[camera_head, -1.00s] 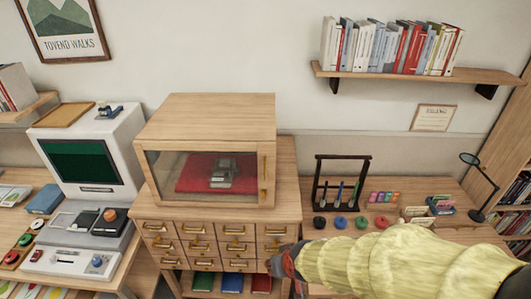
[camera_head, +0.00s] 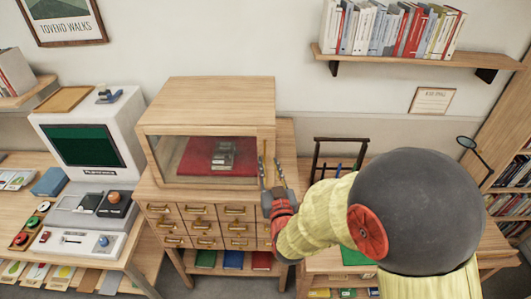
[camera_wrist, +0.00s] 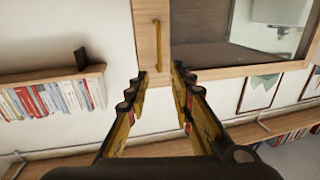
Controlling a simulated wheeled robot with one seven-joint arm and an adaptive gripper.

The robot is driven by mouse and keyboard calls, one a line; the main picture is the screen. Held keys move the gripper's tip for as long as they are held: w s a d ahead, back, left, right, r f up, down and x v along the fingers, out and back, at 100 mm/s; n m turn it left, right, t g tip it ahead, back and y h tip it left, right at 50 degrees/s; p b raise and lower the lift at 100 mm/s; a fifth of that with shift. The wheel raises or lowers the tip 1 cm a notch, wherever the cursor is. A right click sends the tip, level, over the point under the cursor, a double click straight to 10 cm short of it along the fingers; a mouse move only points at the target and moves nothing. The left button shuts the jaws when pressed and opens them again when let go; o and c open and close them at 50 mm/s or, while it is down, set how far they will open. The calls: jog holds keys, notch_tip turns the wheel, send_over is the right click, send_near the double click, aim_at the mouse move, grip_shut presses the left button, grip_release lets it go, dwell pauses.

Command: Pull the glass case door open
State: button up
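The wooden glass case (camera_head: 208,97) stands on a drawer cabinet, and its front glass door (camera_head: 170,160) looks shut. A small grey machine (camera_head: 224,153) sits inside on a red cloth (camera_head: 195,158). The door's upright brass handle (camera_wrist: 156,45) is on the wooden frame at the door's right side in the head view. My gripper (camera_head: 272,172) is in front of that right side. In the wrist view my gripper (camera_wrist: 158,78) is open and empty, with the handle's lower end lined up between and just beyond the fingertips. I cannot tell whether they touch it.
The drawer cabinet (camera_head: 203,225) has several brass pulls below the case. A computer (camera_head: 80,145) stands on the left desk. A bookshelf (camera_head: 420,58) hangs on the wall.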

jog(key=w+a+p, duration=0.1)
jog(key=w, duration=0.5)
jog(key=shift+w, duration=0.2)
jog(key=shift+c, duration=0.8)
jog(key=c, duration=0.4)
grip_shut()
